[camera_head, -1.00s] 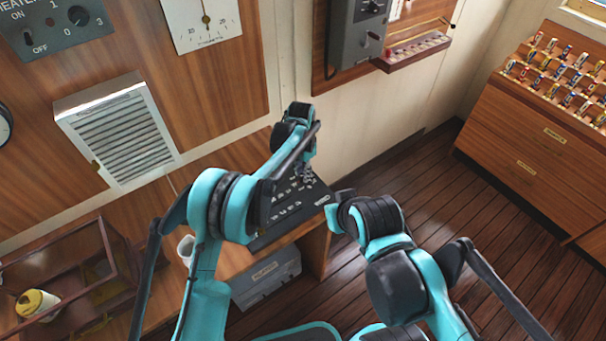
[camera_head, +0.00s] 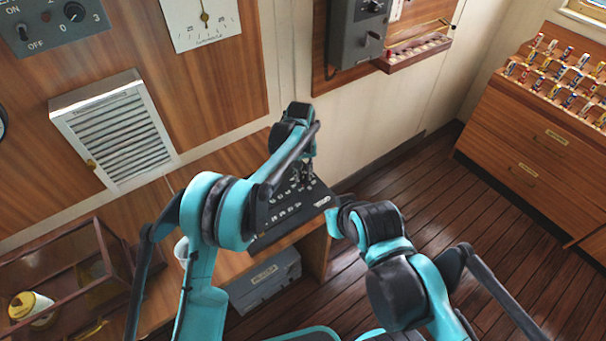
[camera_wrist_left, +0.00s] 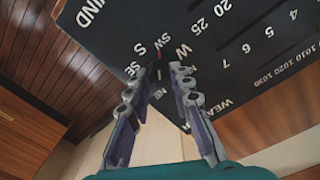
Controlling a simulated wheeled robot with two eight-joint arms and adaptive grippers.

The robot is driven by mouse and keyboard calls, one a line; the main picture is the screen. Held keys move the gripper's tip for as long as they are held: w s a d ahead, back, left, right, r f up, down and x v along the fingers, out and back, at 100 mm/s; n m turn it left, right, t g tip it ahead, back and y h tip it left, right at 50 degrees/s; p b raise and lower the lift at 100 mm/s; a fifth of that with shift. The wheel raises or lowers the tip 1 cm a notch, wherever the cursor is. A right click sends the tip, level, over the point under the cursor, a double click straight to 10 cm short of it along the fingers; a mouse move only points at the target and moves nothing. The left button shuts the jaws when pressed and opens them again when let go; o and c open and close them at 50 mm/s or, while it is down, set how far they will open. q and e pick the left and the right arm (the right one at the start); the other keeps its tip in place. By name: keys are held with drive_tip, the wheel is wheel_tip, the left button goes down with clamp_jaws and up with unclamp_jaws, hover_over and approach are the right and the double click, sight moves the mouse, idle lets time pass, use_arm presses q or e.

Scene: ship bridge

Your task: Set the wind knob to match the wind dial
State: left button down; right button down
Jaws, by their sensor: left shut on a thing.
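The wind knob (camera_wrist_left: 157,72) shows in the left wrist view as a small dark knob with a red mark, on a black panel (camera_wrist_left: 110,45) lettered WIND. Its red mark lies towards SW. The letters S, SE, SW, W and NE are readable around it; the rest are hidden. My left gripper (camera_wrist_left: 158,72) is shut on the knob, one finger on each side. In the head view the panel (camera_head: 262,241) lies on the desk, with my left gripper (camera_head: 304,178) over its far part. I cannot make out a wind dial.
The panel also carries number scales and a WEATHER label. A glass-sided wooden case (camera_head: 70,275) and a white cup (camera_head: 182,250) are at the left of the desk. A grey box (camera_head: 265,282) is below. A louvred vent (camera_head: 118,135) is on the wall.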

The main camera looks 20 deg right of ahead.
sight(304, 176)
use_arm(q)
drive_tip(key=n, duration=0.6)
drive_tip(key=shift+b, duration=0.3)
drive_tip(key=n, duration=0.6)
drive_tip(key=shift+n, duration=0.4)
drive_tip(key=n, duration=0.6)
drive_tip(key=shift+d, duration=0.1)
drive_tip(key=n, duration=0.6)
drive_tip(key=shift+n+y+b, duration=0.3)
drive_tip(key=c, duration=1.3)
unclamp_jaws()
drive_tip(key=shift+r, duration=0.15)
wheel_tip(304, 176, up, 12)
drive_tip(key=shift+s+d+f, duration=0.1)
drive_tip(key=shift+f, duration=0.05)
